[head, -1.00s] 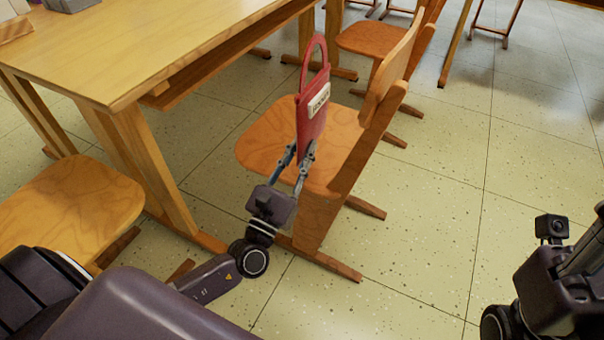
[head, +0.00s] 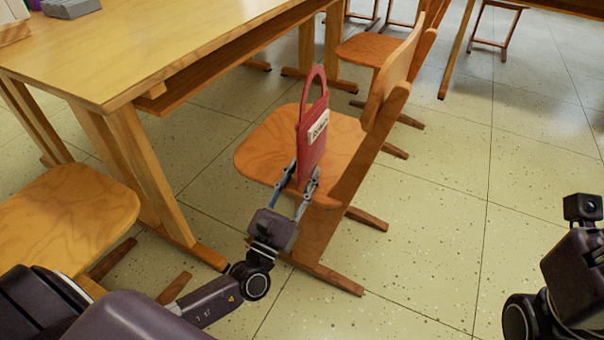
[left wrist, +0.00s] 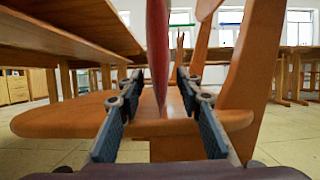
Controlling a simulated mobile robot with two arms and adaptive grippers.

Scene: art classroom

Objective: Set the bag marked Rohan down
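The red bag (head: 313,140) with a looped handle and a white name label stands upright over the orange wooden chair seat (head: 262,150); the label's lettering is too small to read surely. In the left wrist view the bag (left wrist: 158,45) shows edge-on as a thin red strip, its lower edge at the seat (left wrist: 60,122), seemingly resting on it. My left gripper (head: 298,182) is low at the bag's near side. In the left wrist view its fingers (left wrist: 160,95) are spread on either side of the bag, with gaps. My right wrist shows at the right edge, its fingers out of frame.
The chair's backrest (head: 393,75) rises right of the bag. A wooden table (head: 150,50) stands to the left, with another chair (head: 65,215) at the near left. Further chairs stand behind. The tiled floor (head: 430,220) to the right is clear.

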